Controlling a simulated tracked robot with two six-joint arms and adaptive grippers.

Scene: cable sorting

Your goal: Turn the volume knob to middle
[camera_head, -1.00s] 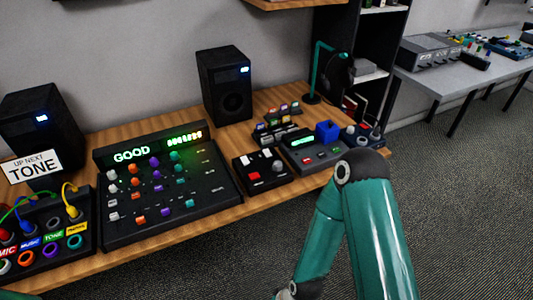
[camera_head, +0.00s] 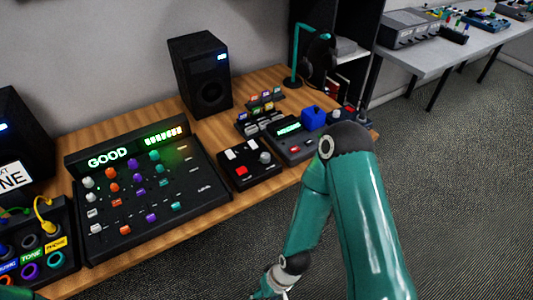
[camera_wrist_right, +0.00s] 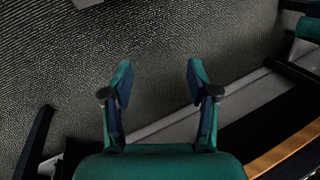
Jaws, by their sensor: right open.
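A small black box (camera_head: 236,177) on the wooden desk carries a grey round knob (camera_head: 265,157), a red button and white switches. Whether this knob is the volume knob cannot be read. The large black mixer (camera_head: 190,205) to its left has rows of white, orange, purple and teal knobs, and its display reads GOOD. My right gripper (camera_wrist_right: 160,82) is open and empty in the right wrist view, over the floor off the desk's front edge. In the head view it is mostly cut off at the bottom. My left gripper is not in view.
A cable panel (camera_head: 62,262) with coloured jacks is at the left. A black speaker (camera_head: 200,75) stands behind the mixer. A device with a green display (camera_head: 289,129) and a blue block (camera_head: 313,118) sit right of the small box. The floor in front is clear.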

